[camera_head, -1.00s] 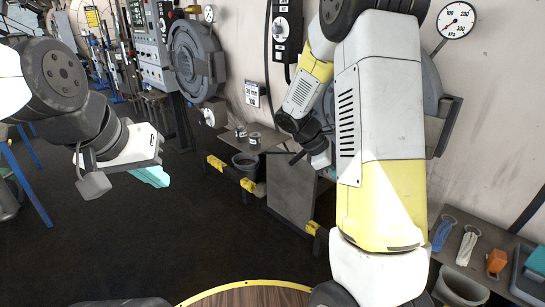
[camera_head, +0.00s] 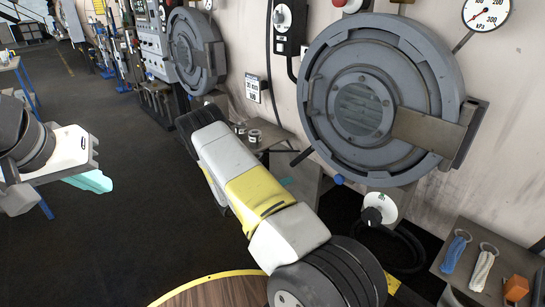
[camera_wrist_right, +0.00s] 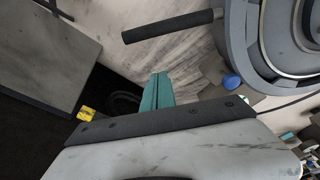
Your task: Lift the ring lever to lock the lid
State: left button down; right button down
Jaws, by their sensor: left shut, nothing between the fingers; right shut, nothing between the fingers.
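The round grey lid (camera_head: 362,108) with a small window sits closed against its ring on the near machine. A black lever (camera_head: 303,156) sticks out at the ring's lower left, and a blue knob (camera_head: 338,179) is at its lower edge. In the right wrist view the lever (camera_wrist_right: 168,27) lies beyond my right gripper (camera_wrist_right: 157,90), whose teal fingers are shut and empty, apart from it. The blue knob (camera_wrist_right: 232,82) is to the right of the fingers. In the head view my right gripper is hidden by its arm. My left gripper (camera_head: 92,181) is shut and empty, far left.
A second round-doored machine (camera_head: 196,50) stands further back left. A shelf at lower right holds a blue bundle (camera_head: 455,252), a pale bundle (camera_head: 483,268) and an orange item (camera_head: 515,288). A round wooden top (camera_head: 225,292) is at the bottom.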

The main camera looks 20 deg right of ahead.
aim_at(302, 157)
jog(key=shift+w+a+f, duration=0.1)
jog(key=shift+w+f, duration=0.05)
jog(key=r+x, duration=0.1)
jog(key=x, duration=0.9)
jog(key=shift+w+a+r, duration=0.35)
jog(key=shift+w+a, duration=0.1)
jog(key=shift+w, duration=0.2)
jog(key=shift+w+a+r, duration=0.35)
jog(key=shift+w+a, duration=0.15)
jog(key=shift+w, duration=0.15)
